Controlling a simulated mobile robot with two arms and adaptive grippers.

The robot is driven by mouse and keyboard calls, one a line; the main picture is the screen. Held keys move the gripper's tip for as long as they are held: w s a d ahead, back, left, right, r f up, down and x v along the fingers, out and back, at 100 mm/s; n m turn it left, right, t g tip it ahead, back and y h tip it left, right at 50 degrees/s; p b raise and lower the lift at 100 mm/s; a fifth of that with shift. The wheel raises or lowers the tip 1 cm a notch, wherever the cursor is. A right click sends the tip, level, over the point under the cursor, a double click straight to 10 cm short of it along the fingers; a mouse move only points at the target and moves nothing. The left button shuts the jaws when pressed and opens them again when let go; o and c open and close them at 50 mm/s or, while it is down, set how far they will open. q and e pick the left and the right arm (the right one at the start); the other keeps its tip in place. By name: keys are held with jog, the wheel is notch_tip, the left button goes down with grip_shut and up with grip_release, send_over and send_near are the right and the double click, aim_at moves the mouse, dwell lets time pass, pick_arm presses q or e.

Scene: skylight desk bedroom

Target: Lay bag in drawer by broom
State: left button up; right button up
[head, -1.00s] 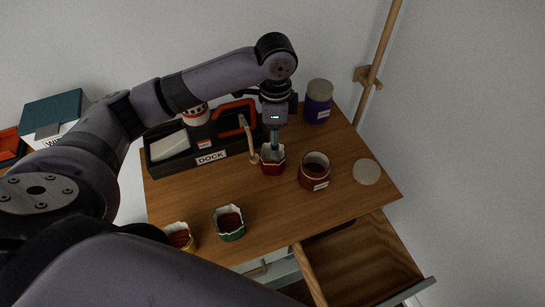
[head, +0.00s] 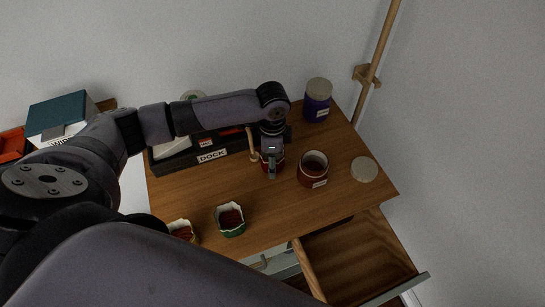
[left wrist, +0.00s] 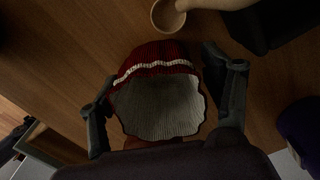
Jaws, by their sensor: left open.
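A small red bag with a white stripe and pale inside (left wrist: 160,105) stands on the wooden desk top. In the head view my left gripper (head: 271,168) is right at it and hides most of it. In the left wrist view my left gripper (left wrist: 160,68) is open, one finger on each side of the bag. An open, empty-looking wooden drawer (head: 345,262) juts out at the desk's lower right. A wooden pole (head: 382,45), likely the broom handle, stands in a wall bracket behind the desk's right side; its lower end is hidden. My right gripper is out of view.
A green bag (head: 230,220) and a yellow bag (head: 184,231) stand near the front edge. A dark red open jar (head: 313,168) is close right of the gripper, its round lid (head: 364,169) beside it. A black DOCK tray (head: 190,154) and purple jar (head: 317,99) stand behind.

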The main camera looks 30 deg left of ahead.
pick_arm(q)
jog(key=shift+c, duration=0.3)
jog(key=c, duration=1)
